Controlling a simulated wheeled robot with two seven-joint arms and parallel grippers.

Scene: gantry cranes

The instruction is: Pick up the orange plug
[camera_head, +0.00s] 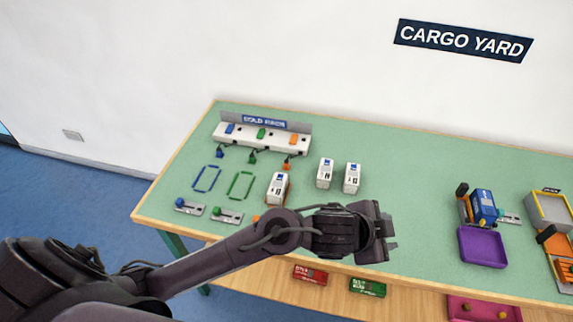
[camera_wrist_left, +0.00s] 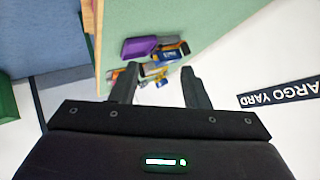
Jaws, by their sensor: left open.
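A small orange plug (camera_head: 287,166) rests on the green table just below the white rack (camera_head: 262,138), under the rack's orange block (camera_head: 294,139). A blue plug (camera_head: 220,153) and a green plug (camera_head: 252,157) sit left of it. My left gripper (camera_head: 388,234) is over the table's front part, to the right of the orange plug and apart from it. In the left wrist view my left gripper (camera_wrist_left: 160,88) has its fingers spread with nothing held between them. The orange plug is not visible there. My right gripper is not in view.
Blue and green outlines (camera_head: 240,185) and two sliders (camera_head: 190,207) lie at left. A purple tray (camera_head: 482,246) and a blue crane block (camera_head: 483,207) are at right.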

